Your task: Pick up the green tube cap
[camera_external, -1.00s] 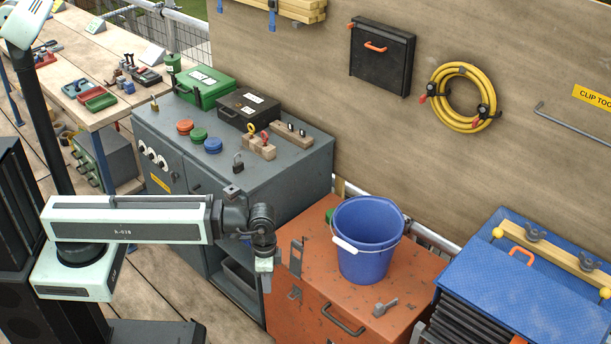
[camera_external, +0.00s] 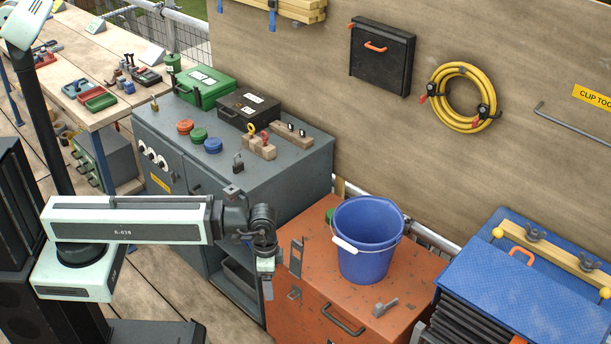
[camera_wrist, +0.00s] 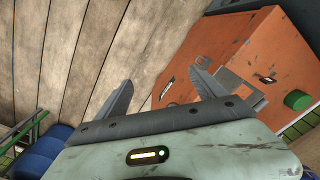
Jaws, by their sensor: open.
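A round green cap (camera_external: 199,135) lies on the grey cabinet in the external view, between an orange-red cap (camera_external: 185,126) and a blue cap (camera_external: 213,145). Another green round piece (camera_external: 329,215) shows at the back of the orange cabinet, partly hidden by the blue bucket. A green cylinder (camera_wrist: 297,101) shows by the orange cabinet at the right of the wrist view; I cannot tell which green piece it is. My gripper (camera_external: 267,284) hangs in front of the orange cabinet's left side, well away from the grey cabinet top. In the wrist view its jaws (camera_wrist: 162,76) are apart and empty.
The blue bucket (camera_external: 368,240) stands on the orange cabinet (camera_external: 310,283). A blue chest (camera_external: 520,285) stands at the right.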

